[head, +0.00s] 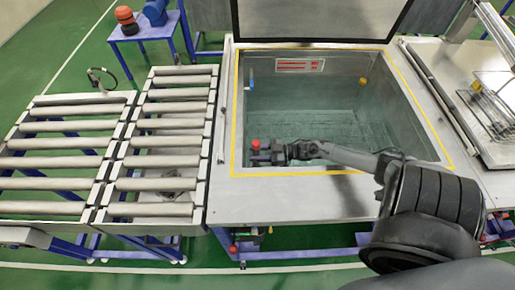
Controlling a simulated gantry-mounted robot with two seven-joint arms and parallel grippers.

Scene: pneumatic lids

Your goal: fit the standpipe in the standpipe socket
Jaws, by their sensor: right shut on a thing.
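My right arm reaches in from the lower right over the open tank (312,110). My right gripper (274,152) is at the tank's near left corner and is shut on a small red-topped thing (255,144), which I take to be the standpipe. Its lower part is too small and too covered by the gripper to make out. I cannot pick out the standpipe socket; the near part of the tank floor is hidden by the near rim and my arm. My left gripper is not in view.
The tank has a yellow-edged rim (234,115) and a raised lid (315,18) behind it. A blue fitting (250,72) and a yellow fitting (362,82) sit inside. Roller conveyors (165,141) stand left. A steel lid (470,95) lies right.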

